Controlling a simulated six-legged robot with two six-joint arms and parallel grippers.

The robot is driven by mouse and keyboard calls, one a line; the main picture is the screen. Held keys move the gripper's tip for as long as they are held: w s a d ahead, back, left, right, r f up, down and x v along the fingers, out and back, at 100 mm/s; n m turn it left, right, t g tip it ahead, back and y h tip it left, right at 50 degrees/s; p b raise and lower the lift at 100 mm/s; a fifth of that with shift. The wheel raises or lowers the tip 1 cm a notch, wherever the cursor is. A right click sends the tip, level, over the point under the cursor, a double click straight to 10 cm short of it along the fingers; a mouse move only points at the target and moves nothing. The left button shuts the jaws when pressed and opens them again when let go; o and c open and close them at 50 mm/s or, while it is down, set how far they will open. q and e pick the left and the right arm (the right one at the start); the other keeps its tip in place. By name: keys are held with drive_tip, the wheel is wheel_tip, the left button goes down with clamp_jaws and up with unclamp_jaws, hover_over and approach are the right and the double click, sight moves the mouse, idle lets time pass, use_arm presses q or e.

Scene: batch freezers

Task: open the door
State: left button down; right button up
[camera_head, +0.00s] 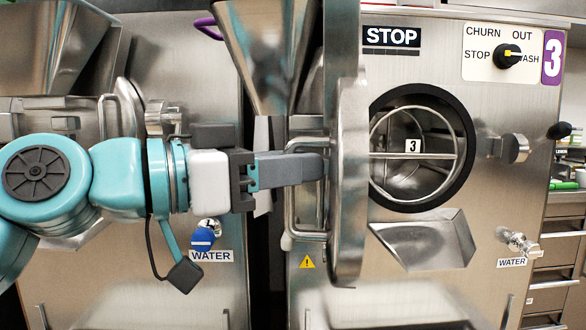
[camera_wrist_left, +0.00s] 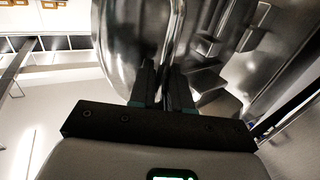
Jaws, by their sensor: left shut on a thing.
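The round metal door (camera_head: 349,180) of the freezer marked 3 stands swung open, seen nearly edge-on to the left of the round black-rimmed opening (camera_head: 460,115). Through the opening I see the drum inside with a bar frame. My left gripper (camera_head: 318,168) comes in from the left and is shut on the door handle (camera_head: 308,234), a bent metal bar on the door's outer face. In the left wrist view the fingers (camera_wrist_left: 163,85) close around the handle bar (camera_wrist_left: 174,35), with the shiny door (camera_wrist_left: 120,45) behind it. My right gripper is not in view.
A metal chute (camera_head: 425,240) juts out below the opening. A latch knob (camera_head: 516,148) and water tap (camera_head: 518,241) are at its right. Another freezer with a blue water knob (camera_head: 202,238) stands behind my arm. A hopper (camera_head: 268,50) is above the handle.

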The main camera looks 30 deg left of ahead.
use_arm(q)
drive_tip(key=shift+d+f, duration=0.1)
drive_tip(key=shift+f, duration=0.05)
drive_tip(key=c, duration=1.2)
unclamp_jaws()
drive_tip(key=shift+c, duration=0.2)
